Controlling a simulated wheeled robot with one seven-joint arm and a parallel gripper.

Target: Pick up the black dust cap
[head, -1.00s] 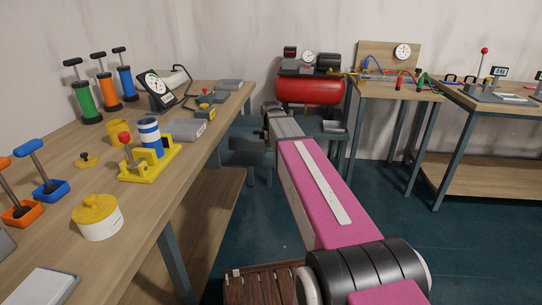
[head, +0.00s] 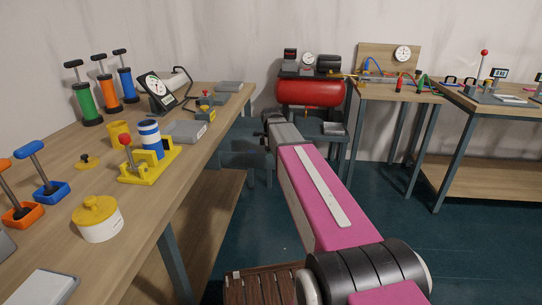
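I cannot pick out a black dust cap for certain in the head view. Small dark items (head: 450,78) lie near the left end of the far right bench, too small to identify. My gripper (head: 268,121) is at the far end of my pink and grey arm, pointing away from me. It is seen from behind, between the left workbench and the red compressor, so its fingers are mostly hidden. I cannot see anything held in it.
The left workbench (head: 130,220) carries hand pumps, a gauge (head: 158,90), a yellow clamp stand (head: 150,165) and a white pot with a yellow lid (head: 97,219). A red compressor (head: 310,93) stands at the back wall. A hose bench (head: 395,90) is right of it.

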